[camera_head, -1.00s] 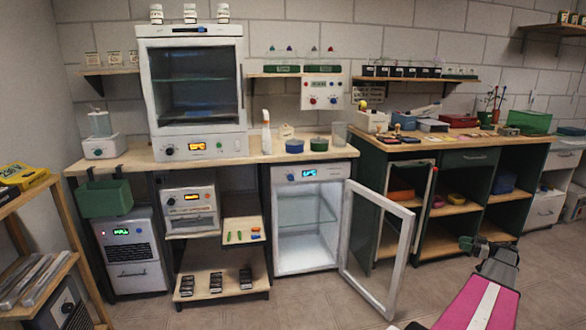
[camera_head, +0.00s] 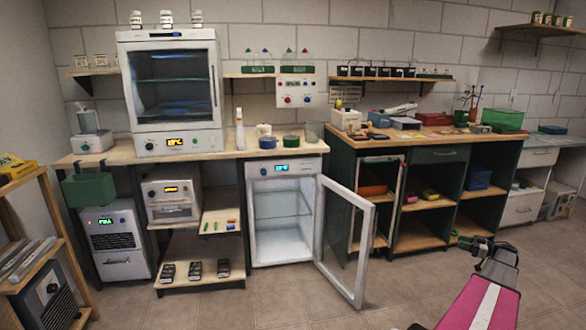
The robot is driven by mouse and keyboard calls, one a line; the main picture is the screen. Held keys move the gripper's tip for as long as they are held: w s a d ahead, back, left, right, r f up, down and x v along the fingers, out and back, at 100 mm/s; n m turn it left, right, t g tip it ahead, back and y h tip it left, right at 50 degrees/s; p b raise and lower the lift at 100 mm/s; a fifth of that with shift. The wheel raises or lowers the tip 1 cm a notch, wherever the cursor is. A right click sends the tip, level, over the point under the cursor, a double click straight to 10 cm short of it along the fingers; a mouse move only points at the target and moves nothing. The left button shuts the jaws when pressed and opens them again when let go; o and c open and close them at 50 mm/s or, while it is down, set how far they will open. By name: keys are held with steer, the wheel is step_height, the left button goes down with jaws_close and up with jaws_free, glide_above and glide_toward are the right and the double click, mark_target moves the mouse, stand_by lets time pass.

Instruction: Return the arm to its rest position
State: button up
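My arm (camera_head: 482,300), pink with a white stripe, reaches up from the lower right edge of the head view. Its dark wrist end (camera_head: 497,258) is in front of the right workbench. My gripper (camera_head: 458,239) shows as a small dark and greenish shape at the end, pointing left. It is too small to tell whether its fingers are open or shut. I see nothing clearly held in it. It appears clear of the furniture in the picture.
A small fridge (camera_head: 283,169) stands with its glass door (camera_head: 345,240) swung open over the floor, left of my arm. The right workbench (camera_head: 430,140) has open shelves below. The tiled floor (camera_head: 400,265) between door and arm is clear. A wooden rack (camera_head: 50,215) stands at far left.

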steer(key=w+a+r+m+t+h, duration=0.45)
steer(key=a+h, duration=0.35)
steer(key=a, duration=0.3)
steer(key=w+a+r+m+t+h, duration=0.35)
steer(key=w+a+m+h, duration=0.25)
steer(key=a+h, duration=0.35)
steer(key=s+a+f+g, duration=0.3)
steer(key=s+a+g, duration=0.2)
steer(key=s+a, duration=0.6)
steer(key=s+a+f+m+g+y, duration=0.1)
steer(key=s+a+f+g, duration=0.2)
steer(key=s+a+g, duration=0.3)
steer(key=s+a+f+g+y, duration=0.1)
steer(key=s+a+f+g, duration=0.2)
steer(key=s+a, duration=1.3)
steer(key=a+g, duration=0.3)
